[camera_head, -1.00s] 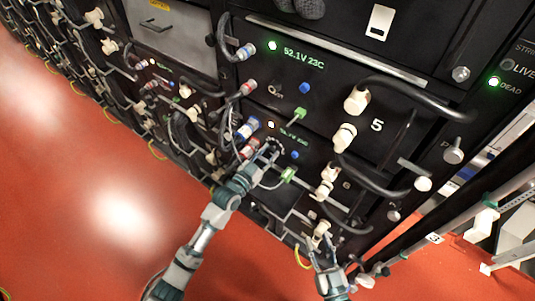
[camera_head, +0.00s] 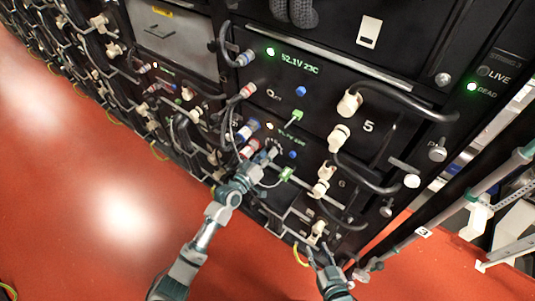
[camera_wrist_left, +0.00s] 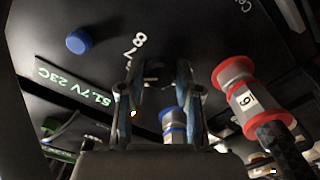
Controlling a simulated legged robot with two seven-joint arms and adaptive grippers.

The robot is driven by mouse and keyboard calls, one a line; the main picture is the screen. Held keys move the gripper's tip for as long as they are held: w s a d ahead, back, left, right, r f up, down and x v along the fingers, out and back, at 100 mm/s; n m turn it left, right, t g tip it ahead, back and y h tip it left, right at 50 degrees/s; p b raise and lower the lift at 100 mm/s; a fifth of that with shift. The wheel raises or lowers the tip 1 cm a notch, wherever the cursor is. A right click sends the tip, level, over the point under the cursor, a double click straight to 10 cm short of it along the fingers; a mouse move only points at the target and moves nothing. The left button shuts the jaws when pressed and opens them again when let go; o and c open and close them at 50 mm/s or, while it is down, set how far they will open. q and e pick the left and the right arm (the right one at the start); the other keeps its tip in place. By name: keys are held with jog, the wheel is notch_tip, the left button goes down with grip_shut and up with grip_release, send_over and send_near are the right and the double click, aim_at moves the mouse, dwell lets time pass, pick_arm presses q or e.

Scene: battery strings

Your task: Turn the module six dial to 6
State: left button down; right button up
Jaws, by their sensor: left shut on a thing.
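Module six is the lower panel, with a green readout (camera_head: 291,135) that reads 51.7V 23C in the left wrist view (camera_wrist_left: 75,80). My left gripper (camera_head: 268,153) is at the panel, just below this readout. Its two fingers (camera_wrist_left: 160,92) point at the panel and are shut on the dial, which they hide. The printed numbers 8 and 7 (camera_wrist_left: 134,48) show beside the fingers; the dial's pointer cannot be seen. My right gripper (camera_head: 320,252) is open and empty, below a cream connector (camera_head: 317,229) near the rack's bottom.
A blue button (camera_wrist_left: 78,40) and a red-ringed plug marked 6 (camera_wrist_left: 243,97) flank the left fingers. A blue-ringed plug (camera_wrist_left: 173,123) shows between them. A green connector (camera_head: 286,174) and black cables lie close by.

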pick_arm(q)
jog(key=shift+w+a+r+n, duration=0.15)
jog(key=shift+r+n, duration=0.1)
jog(key=shift+n, duration=0.45)
pick_arm(e)
jog(key=shift+f, duration=0.25)
pick_arm(q)
jog(key=c, duration=1)
grip_release()
jog(key=shift+c, duration=0.2)
jog(key=shift+o, duration=1.2)
jog(key=shift+f, duration=0.2)
jog(key=v, duration=1.2)
pick_arm(e)
jog(key=shift+s, duration=0.1)
